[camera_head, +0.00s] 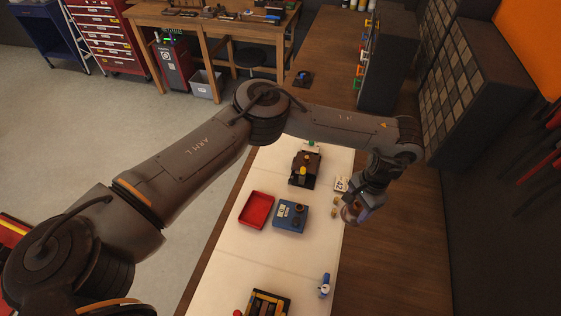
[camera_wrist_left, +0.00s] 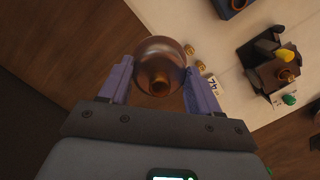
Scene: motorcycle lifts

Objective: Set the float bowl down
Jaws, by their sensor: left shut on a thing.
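I cannot tell how high the bowl is above the surface. My right gripper is not in view.
Small brass pieces (camera_head: 335,207) and a card marked 42 (camera_head: 341,184) lie just left of the gripper. A blue tray (camera_head: 290,224), a red tray (camera_head: 256,210) and a dark fixture (camera_head: 304,170) stand on the mat. Bare wood (camera_head: 385,260) lies to the right.

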